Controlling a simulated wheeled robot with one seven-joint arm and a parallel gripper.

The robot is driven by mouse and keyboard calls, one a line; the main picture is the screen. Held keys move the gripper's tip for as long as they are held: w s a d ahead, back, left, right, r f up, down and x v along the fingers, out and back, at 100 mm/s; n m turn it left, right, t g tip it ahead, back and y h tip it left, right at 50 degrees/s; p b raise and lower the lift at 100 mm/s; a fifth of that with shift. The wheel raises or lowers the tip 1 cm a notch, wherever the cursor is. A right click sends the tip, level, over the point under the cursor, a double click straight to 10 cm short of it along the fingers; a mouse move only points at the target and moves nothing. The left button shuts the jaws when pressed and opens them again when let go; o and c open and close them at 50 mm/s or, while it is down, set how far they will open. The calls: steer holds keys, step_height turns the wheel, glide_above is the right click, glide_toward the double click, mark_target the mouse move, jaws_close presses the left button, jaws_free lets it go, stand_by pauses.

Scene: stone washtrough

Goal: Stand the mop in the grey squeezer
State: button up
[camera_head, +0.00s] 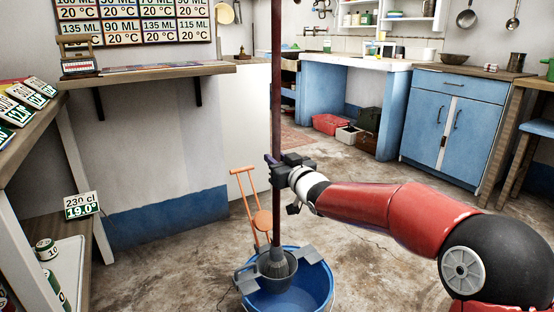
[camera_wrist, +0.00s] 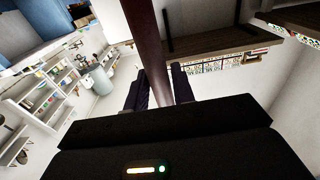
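The mop (camera_head: 276,90) has a long dark brown handle standing close to upright. Its grey lower end is inside the grey squeezer (camera_head: 308,255); how deep it sits is hard to tell. The squeezer is set in the blue bucket (camera_head: 318,285) on the floor. My gripper (camera_head: 279,172) is shut on the handle, well above the bucket, reaching in from the right. In the wrist view the handle (camera_wrist: 157,55) passes between the two fingers of my gripper (camera_wrist: 161,85). The mop strands are mostly hidden by the squeezer.
An orange handled frame (camera_head: 243,190) rises behind the squeezer. A wooden shelf (camera_head: 150,78) on the wall and a display rack (camera_head: 35,110) are at the left. A blue cupboard (camera_head: 452,125) stands at the back right. The floor between is mostly clear.

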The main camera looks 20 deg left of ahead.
steer(key=o, duration=0.4)
steer(key=s+d+f+m+h, duration=0.15)
steer(key=s+d+h, duration=0.3)
steer(key=d, duration=0.45)
steer(key=s+d+m+h, duration=0.25)
steer(key=s+d, duration=0.25)
steer(key=d, duration=0.5)
steer(key=s+d+f+m+h, duration=0.1)
steer(key=s+d+h, duration=0.4)
steer(key=d, duration=0.4)
steer(key=s+d+f+m+g+h, duration=0.1)
steer(key=s+d+f+m+g, duration=0.1)
steer(key=s+d, duration=0.35)
steer(key=s+d+f+m+g, duration=0.1)
steer(key=s+d+f+g, duration=0.15)
steer(key=s, duration=0.65)
steer(key=s+d+f+m+g+h, duration=0.1)
steer(key=s+d+f+m+g, duration=0.2)
steer(key=s, duration=0.4)
step_height(320, 180, up, 12)
steer(key=s+d+n+p, duration=0.1)
steer(key=p, duration=1.2)
steer(key=shift+s+r+t+p, duration=0.25)
steer(key=shift+s+t+p, duration=0.1)
steer(key=shift+t, duration=0.1)
